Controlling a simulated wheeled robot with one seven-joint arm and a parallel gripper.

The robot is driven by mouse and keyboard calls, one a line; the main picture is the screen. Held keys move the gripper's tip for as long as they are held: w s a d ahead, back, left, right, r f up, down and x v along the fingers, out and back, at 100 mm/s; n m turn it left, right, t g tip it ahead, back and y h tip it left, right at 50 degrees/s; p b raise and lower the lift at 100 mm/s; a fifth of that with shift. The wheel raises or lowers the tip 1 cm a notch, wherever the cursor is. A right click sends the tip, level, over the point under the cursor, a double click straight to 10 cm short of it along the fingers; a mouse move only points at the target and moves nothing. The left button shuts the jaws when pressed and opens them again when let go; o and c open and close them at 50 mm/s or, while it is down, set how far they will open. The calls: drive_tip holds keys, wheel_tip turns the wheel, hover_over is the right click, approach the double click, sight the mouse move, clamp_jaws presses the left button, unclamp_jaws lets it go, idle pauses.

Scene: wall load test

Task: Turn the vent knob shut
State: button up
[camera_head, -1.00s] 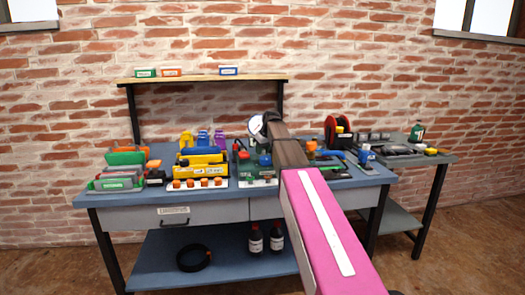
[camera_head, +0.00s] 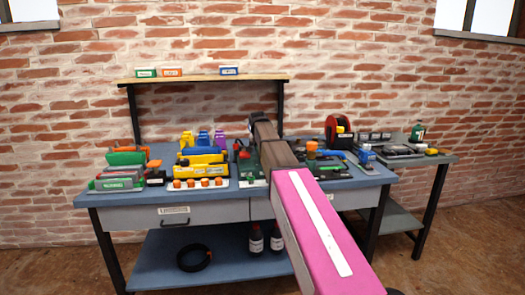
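I cannot tell for sure which part is the vent knob. An orange-topped knob (camera_head: 312,147) stands on a dark fixture on the blue workbench (camera_head: 215,196), just right of my arm. A small red knob (camera_head: 237,148) stands just left of my arm, by a green board. My arm reaches over the middle of the bench toward the wall. Its far end, around my gripper, shows only as a dark shape above the back of the bench. The fingers are hidden behind the arm, so their opening does not show.
Yellow devices (camera_head: 204,164), green and grey cases (camera_head: 118,178) and a strip of orange knobs (camera_head: 200,183) crowd the bench's left side. A red reel (camera_head: 338,130) stands at right. A wooden shelf (camera_head: 195,78) with small boxes is behind. A side table (camera_head: 415,158) adjoins at right.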

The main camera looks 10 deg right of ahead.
drive_tip(key=shift+m+g+h, duration=0.3)
drive_tip(key=shift+m+h, duration=0.3)
drive_tip(key=shift+m, duration=1.1)
drive_tip(key=o, duration=0.6)
drive_tip(key=v, duration=1)
drive_tip(key=shift+a+r, duration=0.2)
drive_tip(key=shift+r, duration=0.15)
